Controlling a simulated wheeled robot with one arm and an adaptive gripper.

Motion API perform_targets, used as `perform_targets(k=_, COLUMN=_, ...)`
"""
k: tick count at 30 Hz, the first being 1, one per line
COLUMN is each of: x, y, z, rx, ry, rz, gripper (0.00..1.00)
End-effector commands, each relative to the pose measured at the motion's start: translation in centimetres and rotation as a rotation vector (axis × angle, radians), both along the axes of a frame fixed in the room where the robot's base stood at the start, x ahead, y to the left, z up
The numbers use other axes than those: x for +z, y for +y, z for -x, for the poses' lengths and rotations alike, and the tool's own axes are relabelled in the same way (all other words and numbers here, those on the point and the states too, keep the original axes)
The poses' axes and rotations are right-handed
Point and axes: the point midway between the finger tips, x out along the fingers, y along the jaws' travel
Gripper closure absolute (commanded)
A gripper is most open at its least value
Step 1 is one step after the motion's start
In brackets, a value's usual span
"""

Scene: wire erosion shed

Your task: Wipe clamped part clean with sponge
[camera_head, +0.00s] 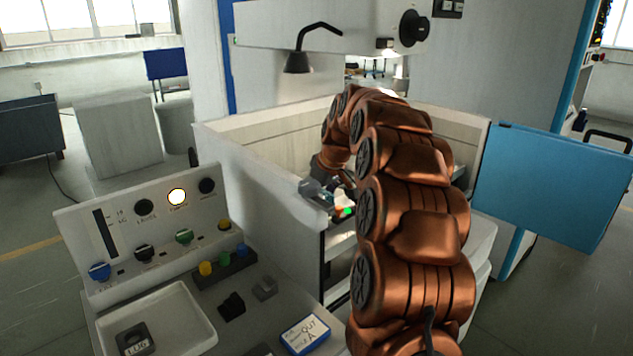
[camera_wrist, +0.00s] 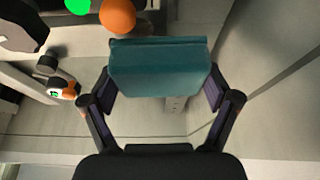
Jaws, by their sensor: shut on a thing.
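In the wrist view my gripper (camera_wrist: 160,92) is shut on a teal block, which looks like the sponge (camera_wrist: 158,66). Its two fingers press on the block's left and right ends. The block hangs over a pale, grey-walled space inside the machine tank. An orange ball (camera_wrist: 117,14) and a green ball (camera_wrist: 78,6) show just beyond it. I cannot make out the clamped part for certain; the block may hide it. In the head view my arm reaches into the tank (camera_head: 258,188) and hides most of the gripper and the sponge.
A small dark fitting (camera_wrist: 61,89) and a dark rounded body (camera_wrist: 20,28) stand left of the sponge. A control panel (camera_head: 150,240) and a white tray (camera_head: 185,312) lie left of my arm. A blue door (camera_head: 553,185) stands open at right. A lamp (camera_head: 298,62) hangs above the tank.

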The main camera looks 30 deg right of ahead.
Motion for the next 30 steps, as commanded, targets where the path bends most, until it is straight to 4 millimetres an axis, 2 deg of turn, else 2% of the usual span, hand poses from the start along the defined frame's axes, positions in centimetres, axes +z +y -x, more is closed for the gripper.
perform_targets(k=8, x=-3.1, y=-0.3, z=0.0, rx=-0.004, ry=0.001, rz=-0.001, gripper=0.41)
perform_targets(k=10, x=-2.7, y=-1.1, z=-0.1, rx=-0.003, ry=-0.002, rz=0.002, gripper=0.45)
perform_targets(k=21, x=-2.7, y=-4.3, z=-0.2, rx=-0.003, ry=0.000, rz=0.001, gripper=0.45)
perform_targets(k=23, x=-2.4, y=-4.3, z=0.0, rx=-0.004, ry=0.003, rz=0.001, gripper=0.45)
perform_targets(k=24, x=-3.2, y=-3.7, z=-0.1, rx=-0.001, ry=0.001, rz=0.001, gripper=0.45)
perform_targets(k=30, x=-3.1, y=-1.9, z=0.0, rx=-0.002, ry=-0.004, rz=0.003, gripper=0.45)
